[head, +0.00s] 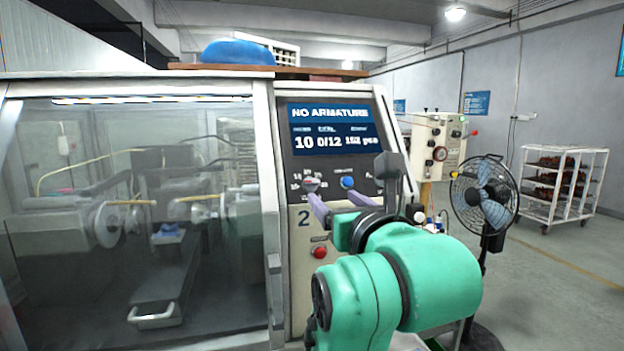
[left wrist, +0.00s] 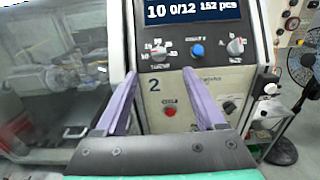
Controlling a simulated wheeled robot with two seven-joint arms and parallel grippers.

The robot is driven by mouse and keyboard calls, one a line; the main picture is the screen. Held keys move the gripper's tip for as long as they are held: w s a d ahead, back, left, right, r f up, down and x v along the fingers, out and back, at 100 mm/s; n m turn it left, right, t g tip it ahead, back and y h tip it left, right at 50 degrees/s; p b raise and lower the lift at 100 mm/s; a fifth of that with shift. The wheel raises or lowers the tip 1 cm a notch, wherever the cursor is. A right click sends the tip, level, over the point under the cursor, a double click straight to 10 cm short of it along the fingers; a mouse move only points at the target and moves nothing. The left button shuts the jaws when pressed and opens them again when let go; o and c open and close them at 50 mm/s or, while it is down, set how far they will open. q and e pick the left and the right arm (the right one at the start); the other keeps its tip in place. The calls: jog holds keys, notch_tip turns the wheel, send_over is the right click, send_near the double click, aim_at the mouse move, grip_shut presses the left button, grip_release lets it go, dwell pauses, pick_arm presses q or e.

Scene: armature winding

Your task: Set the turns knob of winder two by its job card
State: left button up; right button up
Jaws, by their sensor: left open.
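Winder two's control panel (head: 300,250) carries a "2" and a screen (head: 330,129) reading "NO ARMATURE", 10, 0/12 and 152 pcs. A grey knob (head: 311,184) with scale marks sits below the screen, left of a blue button (head: 347,182). The left wrist view shows this left knob (left wrist: 158,51) and a right knob (left wrist: 236,46). Their labels are too small to read surely, so I cannot tell which sets turns. My left gripper (head: 338,202) is open and empty, its purple fingers pointing at the panel below the knobs. I cannot make out a job card.
A red button (left wrist: 170,108) and a black knob (left wrist: 230,107) sit lower on the panel. The winder's glass door (head: 130,200) is at the left. A fan (head: 485,195) and a white rack trolley (head: 556,180) stand at the right, with open floor between.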

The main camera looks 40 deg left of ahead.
aim_at(312, 180)
pick_arm(q)
jog(key=p+x, duration=0.5)
jog(key=x, duration=0.8)
jog(key=shift+s+a, duration=0.15)
jog(key=shift+a, duration=0.05)
grip_shut()
